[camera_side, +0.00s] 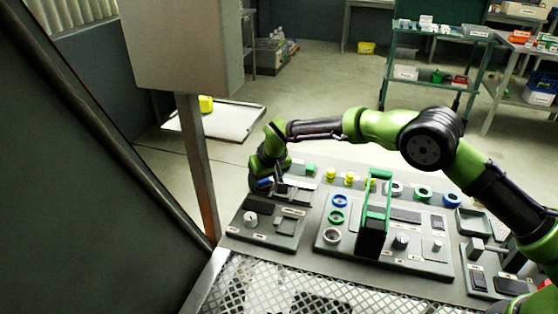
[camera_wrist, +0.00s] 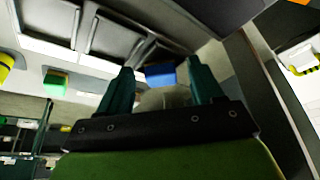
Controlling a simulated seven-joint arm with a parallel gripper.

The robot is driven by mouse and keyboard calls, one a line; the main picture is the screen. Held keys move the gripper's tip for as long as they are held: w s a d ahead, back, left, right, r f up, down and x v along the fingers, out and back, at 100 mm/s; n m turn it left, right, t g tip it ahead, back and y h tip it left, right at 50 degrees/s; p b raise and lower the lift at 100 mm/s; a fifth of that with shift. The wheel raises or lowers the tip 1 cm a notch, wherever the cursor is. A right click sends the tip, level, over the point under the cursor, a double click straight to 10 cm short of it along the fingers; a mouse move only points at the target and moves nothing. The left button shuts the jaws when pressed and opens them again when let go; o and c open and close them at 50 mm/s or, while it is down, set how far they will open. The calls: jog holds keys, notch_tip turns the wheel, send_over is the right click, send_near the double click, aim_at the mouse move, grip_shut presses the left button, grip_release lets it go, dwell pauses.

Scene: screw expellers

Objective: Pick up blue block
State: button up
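The blue block (camera_wrist: 160,76) shows in the wrist view between the tips of my gripper's two dark green fingers, with a small gap on each side. My gripper (camera_wrist: 159,68) is open and empty. In the side view, my gripper (camera_side: 268,183) points down at the far left of the grey workstation. The blue block (camera_side: 264,183) is partly hidden there, close beside the fingers. I cannot tell how far the fingertips are from the block in depth.
A green block (camera_side: 310,169) and yellow pieces (camera_side: 330,175) stand along the back edge to the right. A green-framed fixture (camera_side: 376,215) rises mid-panel. A grey post (camera_side: 198,165) stands left of my gripper. Coloured rings (camera_side: 337,216) lie on the panel.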

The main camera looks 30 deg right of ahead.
jog(key=c, duration=1.1)
jog(key=shift+r, duration=0.15)
